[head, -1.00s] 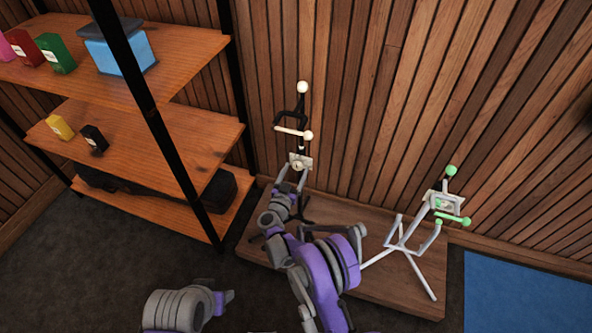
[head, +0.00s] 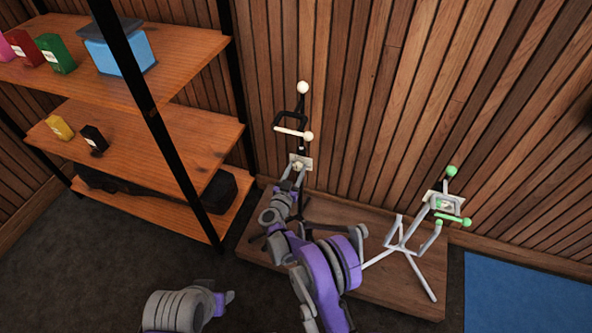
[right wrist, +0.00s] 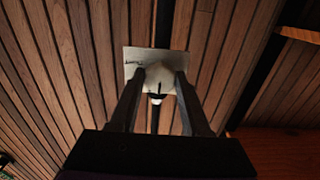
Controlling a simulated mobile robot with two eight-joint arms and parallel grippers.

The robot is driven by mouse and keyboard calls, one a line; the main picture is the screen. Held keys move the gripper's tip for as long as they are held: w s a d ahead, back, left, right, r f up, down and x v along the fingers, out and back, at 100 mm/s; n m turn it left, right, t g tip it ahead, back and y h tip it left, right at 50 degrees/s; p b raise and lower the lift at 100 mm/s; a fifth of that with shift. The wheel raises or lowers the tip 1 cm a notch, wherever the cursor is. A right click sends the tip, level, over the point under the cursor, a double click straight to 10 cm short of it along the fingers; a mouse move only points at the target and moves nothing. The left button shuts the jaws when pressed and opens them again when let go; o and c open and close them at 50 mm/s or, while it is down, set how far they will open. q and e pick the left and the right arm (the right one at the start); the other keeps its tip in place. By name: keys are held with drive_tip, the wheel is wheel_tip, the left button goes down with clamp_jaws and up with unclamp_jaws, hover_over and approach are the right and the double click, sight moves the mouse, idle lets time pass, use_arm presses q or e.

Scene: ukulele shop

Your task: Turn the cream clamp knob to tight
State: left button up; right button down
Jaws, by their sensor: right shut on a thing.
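The cream clamp knob (head: 298,166) sits on a pale plate (head: 307,161) on the dark stand with cream-tipped arms (head: 290,131). In the right wrist view the round knob (right wrist: 159,76) shows between my two fingers, with a dark mark on its face, in front of the pale plate (right wrist: 140,56). My right gripper (head: 297,171) has reached the knob and is shut on it, one finger on each side; it also shows in the right wrist view (right wrist: 156,80).
A white stand with green tips (head: 404,246) stands to the right on the same wooden platform (head: 385,289). A wooden shelf unit (head: 150,135) with small boxes is on the left. The slatted wall is close behind the stands. A blue mat (head: 527,295) lies at right.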

drive_tip(key=m+b, duration=0.2)
drive_tip(key=m, duration=0.1)
drive_tip(key=shift+f+m, duration=0.1)
drive_tip(key=shift+m, duration=0.2)
drive_tip(key=m+b, duration=0.1)
drive_tip(key=m, duration=0.3)
drive_tip(key=shift+m, duration=0.3)
drive_tip(key=m+b, duration=0.1)
drive_tip(key=m, duration=1)
drive_tip(key=shift+m, duration=0.3)
drive_tip(key=shift+c, duration=1.9)
unclamp_jaws()
